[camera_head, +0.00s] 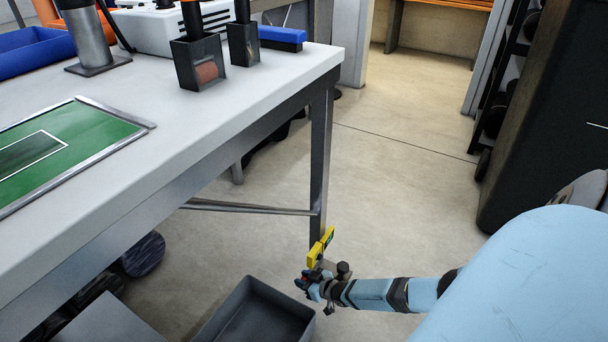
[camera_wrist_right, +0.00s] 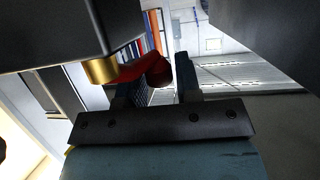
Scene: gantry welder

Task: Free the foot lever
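My right gripper (camera_head: 306,281) is low beside the table's front leg, on an arm coming in from the right. In the right wrist view its two dark fingers (camera_wrist_right: 157,85) stand apart with a gap between them. A red bar with a dark red rounded end (camera_wrist_right: 160,72) shows at the gap; I cannot tell whether it touches a finger. It may be the foot lever, but I cannot be sure. A yellow piece (camera_head: 320,247) shows just above the gripper by the leg. A gold cylinder (camera_wrist_right: 101,71) is close to the left finger. My left gripper is not in view.
The white table (camera_head: 210,108) fills the left, with a green panel (camera_head: 75,142), dark tool holders (camera_head: 200,62) and a blue bin (camera_head: 35,52). An open dark bin (camera_head: 236,292) is on the floor near the gripper. Open floor (camera_head: 410,180) lies right of the leg.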

